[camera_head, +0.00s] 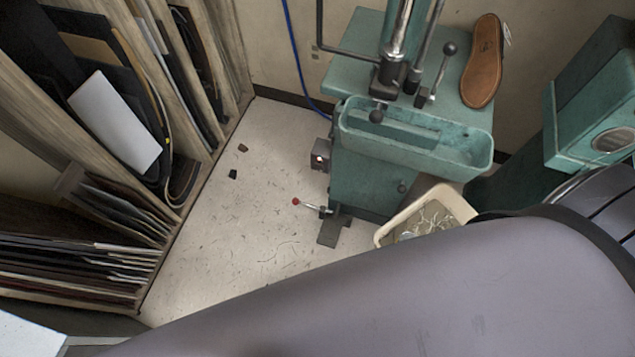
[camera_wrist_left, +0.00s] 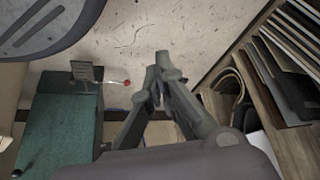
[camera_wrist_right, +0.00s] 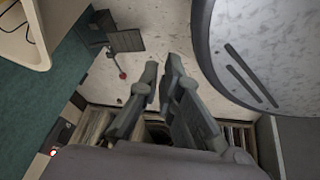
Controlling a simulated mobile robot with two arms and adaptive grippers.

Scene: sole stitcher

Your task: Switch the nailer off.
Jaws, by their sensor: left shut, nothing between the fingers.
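The nailer is a teal machine (camera_head: 370,185) with a trough and levers, at the upper centre right in the head view. A small box with a lit spot (camera_head: 320,156) sits on its left side. A lever with a red knob (camera_head: 297,202) sticks out low on the machine; the knob also shows in both wrist views (camera_wrist_left: 127,82) (camera_wrist_right: 123,76). My left gripper (camera_wrist_left: 160,65) is shut and empty. My right gripper (camera_wrist_right: 162,65) is empty, its fingertips a little apart. Neither gripper shows in the head view.
Wooden shelves (camera_head: 180,195) with sheets stand at the left. A brown shoe sole (camera_head: 483,62) lies on the machine's top. A cream bin (camera_head: 450,200) stands beside the machine. Another teal machine (camera_head: 590,110) is at the right. The floor (camera_head: 240,235) between is mostly clear.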

